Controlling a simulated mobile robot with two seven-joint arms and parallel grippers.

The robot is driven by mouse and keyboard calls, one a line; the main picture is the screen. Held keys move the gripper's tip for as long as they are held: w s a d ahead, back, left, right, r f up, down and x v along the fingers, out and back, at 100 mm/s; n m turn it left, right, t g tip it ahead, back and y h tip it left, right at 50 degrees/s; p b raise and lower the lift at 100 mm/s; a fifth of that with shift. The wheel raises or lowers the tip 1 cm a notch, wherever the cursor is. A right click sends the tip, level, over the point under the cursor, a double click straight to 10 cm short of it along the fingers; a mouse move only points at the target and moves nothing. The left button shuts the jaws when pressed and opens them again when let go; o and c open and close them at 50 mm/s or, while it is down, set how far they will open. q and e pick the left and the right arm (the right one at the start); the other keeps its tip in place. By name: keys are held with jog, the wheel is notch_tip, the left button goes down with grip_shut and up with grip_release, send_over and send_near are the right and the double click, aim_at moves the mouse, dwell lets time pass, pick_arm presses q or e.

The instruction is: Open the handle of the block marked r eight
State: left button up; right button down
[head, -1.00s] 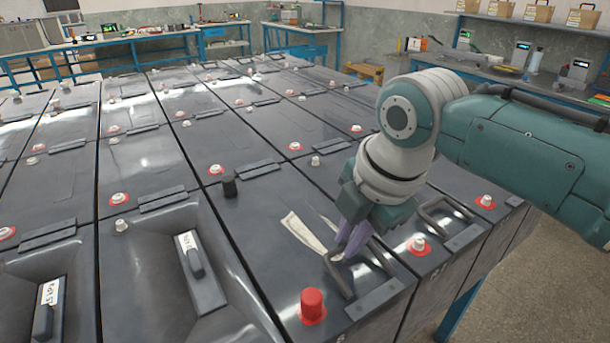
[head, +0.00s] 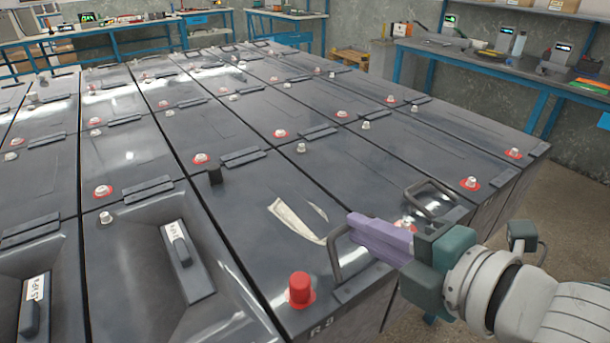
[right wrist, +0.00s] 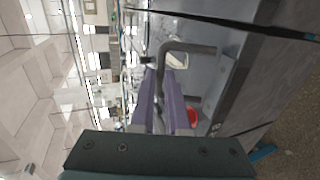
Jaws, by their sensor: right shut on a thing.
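The block marked R 8 (head: 322,329) is a dark grey battery in the front row, with a red cap (head: 300,290) near its front corner. Its grey handle (head: 335,255) stands raised from the front edge of the top. My right gripper (head: 358,228) comes in from the right, with its purple fingers shut on the handle's upper part. In the right wrist view the handle (right wrist: 187,47) passes between the purple fingers (right wrist: 165,95), which hide part of it. My left gripper is not in view.
A neighbouring block on the right has its own raised handle (head: 432,192), close behind my right gripper. Benches (head: 500,75) stand along the walls.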

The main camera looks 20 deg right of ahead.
jog(key=s+t+b, duration=0.1)
jog(key=b, duration=0.2)
jog(key=s+f+t+y+b, duration=0.1)
jog(key=t+b, duration=0.1)
jog(key=b, duration=0.1)
jog(key=shift+d+f, duration=0.15)
jog(key=shift+d, duration=0.25)
jog(key=shift+s+d+r+t+y+b, duration=0.25)
jog(key=shift+t+b, duration=0.45)
jog(key=shift+b, duration=0.4)
jog(key=shift+a, duration=0.1)
jog(key=c, duration=0.9)
grip_release()
